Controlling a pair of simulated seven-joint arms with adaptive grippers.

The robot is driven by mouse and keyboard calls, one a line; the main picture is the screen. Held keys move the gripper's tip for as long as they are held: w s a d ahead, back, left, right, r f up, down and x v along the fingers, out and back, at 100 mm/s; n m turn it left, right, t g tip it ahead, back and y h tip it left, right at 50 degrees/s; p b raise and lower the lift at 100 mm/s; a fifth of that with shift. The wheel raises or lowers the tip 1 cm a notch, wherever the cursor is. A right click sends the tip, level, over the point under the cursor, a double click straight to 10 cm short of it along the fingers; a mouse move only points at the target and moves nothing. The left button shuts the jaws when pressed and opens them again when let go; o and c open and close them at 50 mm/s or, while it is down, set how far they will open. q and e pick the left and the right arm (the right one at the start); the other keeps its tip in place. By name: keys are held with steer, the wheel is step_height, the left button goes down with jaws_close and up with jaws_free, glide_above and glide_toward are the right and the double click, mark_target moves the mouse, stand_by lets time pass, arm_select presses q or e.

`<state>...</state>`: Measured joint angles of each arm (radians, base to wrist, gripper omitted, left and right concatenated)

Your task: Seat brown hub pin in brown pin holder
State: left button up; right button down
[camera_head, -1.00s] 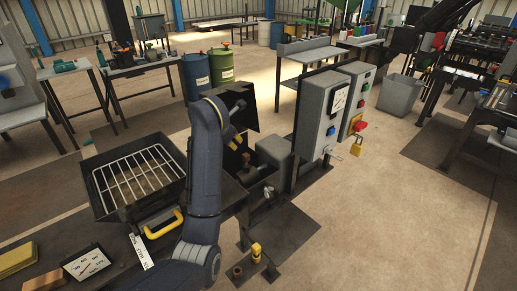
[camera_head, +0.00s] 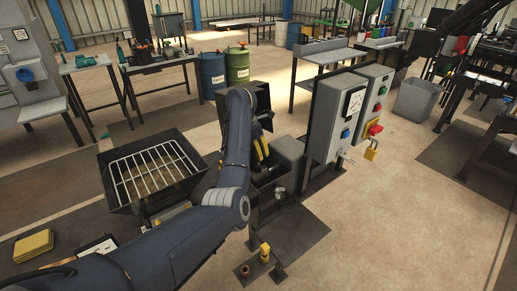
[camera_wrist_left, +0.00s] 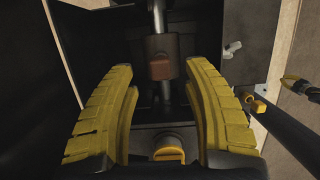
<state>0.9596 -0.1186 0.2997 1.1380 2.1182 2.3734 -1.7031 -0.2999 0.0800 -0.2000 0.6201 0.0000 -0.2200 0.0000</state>
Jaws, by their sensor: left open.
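My left gripper (camera_head: 260,150) reaches into the dark press frame, its yellow fingers partly behind my arm. In the left wrist view the gripper (camera_wrist_left: 160,72) is open. A brown block with a lighter square end, seemingly the brown hub pin (camera_wrist_left: 159,67), shows in the gap ahead of the fingers, on a dark collar around a metal rod. I cannot tell whether the fingers touch it. A short brown cup, seemingly the brown pin holder (camera_head: 244,270), stands on the low stand at the press's front. The hub pin is hidden in the head view. My right gripper is not identifiable.
A yellow pin (camera_head: 265,252) stands beside the brown cup. A black tray with a wire rack (camera_head: 150,172) lies left. Open floor is to the right.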

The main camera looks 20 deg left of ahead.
mark_target(258, 162)
arm_select(q)
steer(key=shift+x, duration=3.2)
jaws_close()
